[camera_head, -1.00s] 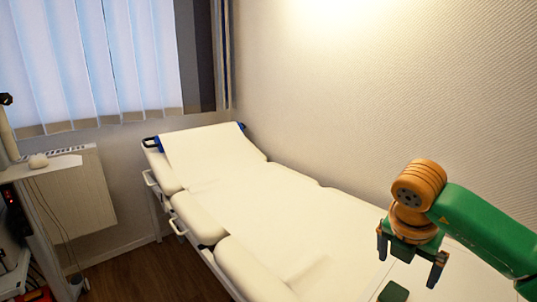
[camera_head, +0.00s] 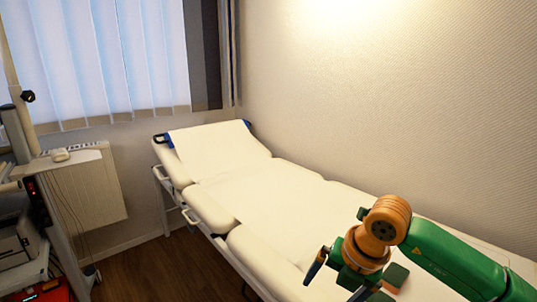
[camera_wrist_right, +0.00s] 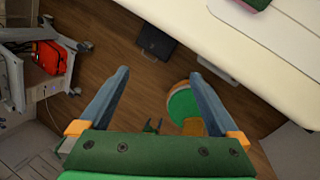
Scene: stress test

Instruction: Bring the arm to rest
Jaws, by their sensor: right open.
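My right arm comes in from the right in the head view, over the near part of the bed. Its gripper (camera_head: 340,287) points down and is cut off by the lower picture edge. In the right wrist view the gripper (camera_wrist_right: 162,70) has its two fingers wide apart with nothing between them. Below the fingers is the wooden floor beside the bed.
A white examination bed (camera_head: 255,200) stands along the right wall. A small green object (camera_head: 397,276) lies on it beside my right gripper. An equipment cart (camera_head: 52,215) stands at left, with a red bag (camera_wrist_right: 48,57) on it.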

